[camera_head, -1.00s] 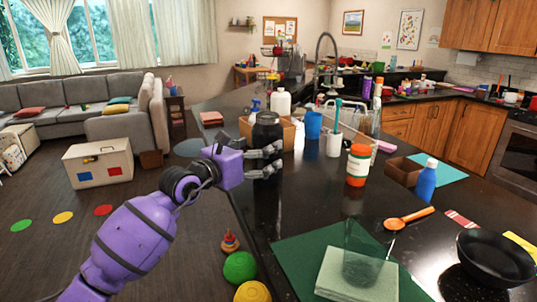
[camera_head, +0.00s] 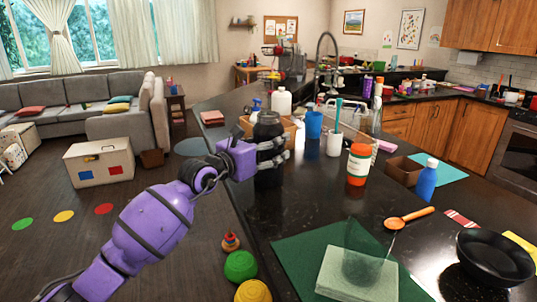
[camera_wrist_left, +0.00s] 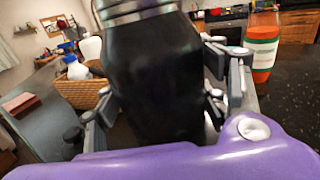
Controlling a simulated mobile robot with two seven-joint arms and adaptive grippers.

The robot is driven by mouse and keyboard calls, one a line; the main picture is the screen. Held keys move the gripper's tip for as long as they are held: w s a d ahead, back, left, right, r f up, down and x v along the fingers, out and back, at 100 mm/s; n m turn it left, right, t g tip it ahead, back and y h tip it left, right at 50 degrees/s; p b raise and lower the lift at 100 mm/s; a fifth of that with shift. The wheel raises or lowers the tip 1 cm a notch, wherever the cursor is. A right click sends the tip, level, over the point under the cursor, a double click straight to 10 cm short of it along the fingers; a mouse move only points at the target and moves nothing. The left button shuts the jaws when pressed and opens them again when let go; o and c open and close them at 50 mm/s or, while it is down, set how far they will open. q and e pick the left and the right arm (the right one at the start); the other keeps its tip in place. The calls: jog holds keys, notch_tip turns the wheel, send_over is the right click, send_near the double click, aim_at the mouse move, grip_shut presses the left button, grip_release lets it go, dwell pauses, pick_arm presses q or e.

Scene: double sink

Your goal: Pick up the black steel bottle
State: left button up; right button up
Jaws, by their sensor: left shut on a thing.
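The black steel bottle (camera_head: 267,132) stands upright on the dark counter near its left edge in the head view. My right gripper is not in view.
A wicker basket (camera_wrist_left: 84,92) stands behind the bottle with white bottles nearby. A green mat (camera_head: 300,247) lies in front.

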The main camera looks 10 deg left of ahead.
pick_arm(q)
jog(key=c, duration=0.5)
jog(key=shift+r, duration=0.2)
jog(key=shift+c, duration=0.4)
jog(key=shift+r, duration=0.15)
